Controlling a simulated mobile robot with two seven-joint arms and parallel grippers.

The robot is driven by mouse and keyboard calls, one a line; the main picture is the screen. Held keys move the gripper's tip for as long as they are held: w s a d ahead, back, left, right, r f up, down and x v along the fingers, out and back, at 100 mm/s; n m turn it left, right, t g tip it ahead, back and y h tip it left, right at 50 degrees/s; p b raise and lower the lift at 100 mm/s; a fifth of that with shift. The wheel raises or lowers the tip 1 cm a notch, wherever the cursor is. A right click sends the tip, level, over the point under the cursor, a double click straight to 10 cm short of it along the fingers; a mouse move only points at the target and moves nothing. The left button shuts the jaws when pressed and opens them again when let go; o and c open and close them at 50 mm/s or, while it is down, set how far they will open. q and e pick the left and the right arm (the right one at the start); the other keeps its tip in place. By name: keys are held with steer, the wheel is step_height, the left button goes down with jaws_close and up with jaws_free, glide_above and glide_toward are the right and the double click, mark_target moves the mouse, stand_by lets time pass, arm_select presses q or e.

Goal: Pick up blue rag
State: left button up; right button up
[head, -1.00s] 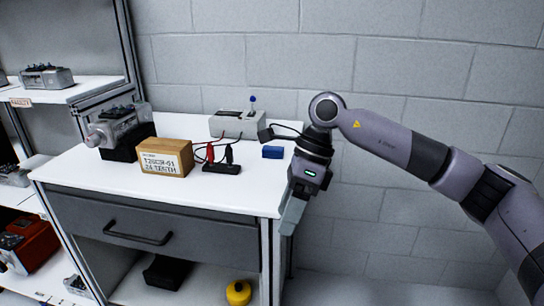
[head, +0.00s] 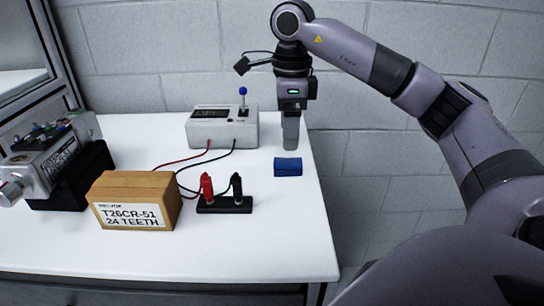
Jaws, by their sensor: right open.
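The blue rag (head: 288,167) is a small folded block lying on the white tabletop (head: 265,235) near its right edge. My right gripper (head: 290,146) points down above and just behind the rag in the head view. Its fingers overlap in this view, and no object shows between them; it is open. The fingertips appear close to the rag's far side, but the exact gap is hard to judge. My left gripper is not in view.
A grey tester box (head: 222,128) with a blue-tipped lever stands left of the gripper. Red and black clips (head: 224,203) sit on a black block. A cardboard box (head: 137,200) and a servo motor (head: 50,165) stand further left. The tabletop right of the clips is clear.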

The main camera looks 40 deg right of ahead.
mark_target(288, 162)
step_height(288, 162, down, 7)
steer(key=shift+s+a, duration=0.1)
steer(key=shift+s, duration=0.05)
steer(key=shift+c, duration=0.3)
steer(key=c, duration=1.1)
